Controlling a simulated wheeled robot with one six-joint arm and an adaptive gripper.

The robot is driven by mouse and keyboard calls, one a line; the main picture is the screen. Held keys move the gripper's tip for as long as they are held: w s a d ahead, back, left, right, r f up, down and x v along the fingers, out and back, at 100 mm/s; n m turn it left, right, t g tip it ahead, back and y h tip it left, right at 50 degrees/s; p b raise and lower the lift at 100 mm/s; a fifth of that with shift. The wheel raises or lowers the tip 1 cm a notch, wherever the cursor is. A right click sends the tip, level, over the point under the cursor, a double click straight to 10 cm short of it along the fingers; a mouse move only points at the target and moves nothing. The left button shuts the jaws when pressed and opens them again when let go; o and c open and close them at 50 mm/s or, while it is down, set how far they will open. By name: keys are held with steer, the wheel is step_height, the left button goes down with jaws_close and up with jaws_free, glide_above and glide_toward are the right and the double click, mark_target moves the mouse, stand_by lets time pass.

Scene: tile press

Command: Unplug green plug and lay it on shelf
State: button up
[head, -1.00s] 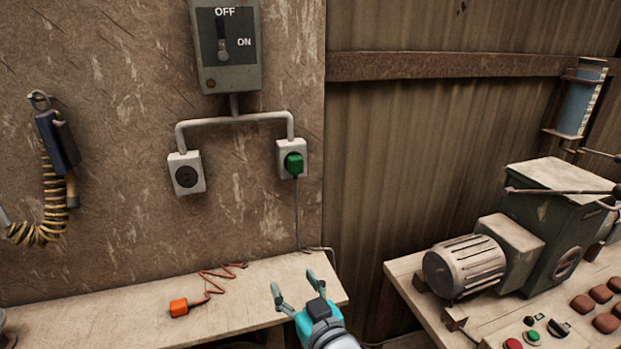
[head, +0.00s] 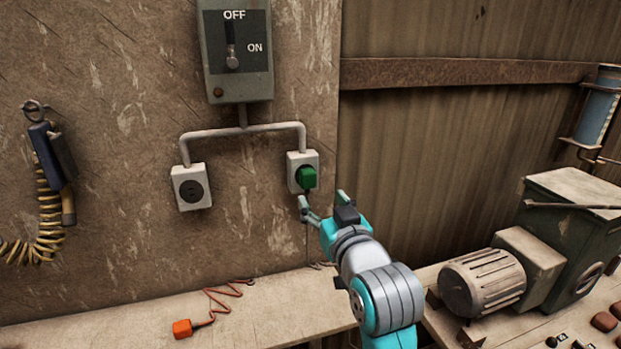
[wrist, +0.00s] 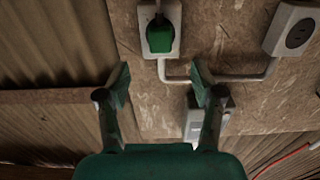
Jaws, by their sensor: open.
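The green plug (head: 307,178) sits in the right-hand wall socket (head: 293,170), and its cord hangs down towards the shelf. My gripper (head: 321,200) is open and empty, just below and right of the plug in the head view, with a gap between them. In the wrist view the plug (wrist: 160,36) lies beyond the fingertips, roughly centred between the two fingers (wrist: 160,76), not touching them. The wooden shelf (head: 275,312) runs along the wall below the sockets; my arm hides part of its right end.
An orange plug (head: 182,328) with a coiled cord lies on the shelf. The left socket (head: 190,188) is empty. A switch box (head: 235,85) above has its lever down beside ON. A motorised machine (head: 490,280) stands at right. The shelf's middle is clear.

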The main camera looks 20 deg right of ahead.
mark_target(310, 182)
steer(key=shift+w, duration=4.5)
jaws_close()
steer(key=shift+s, duration=0.15)
steer(key=shift+s, duration=2.9)
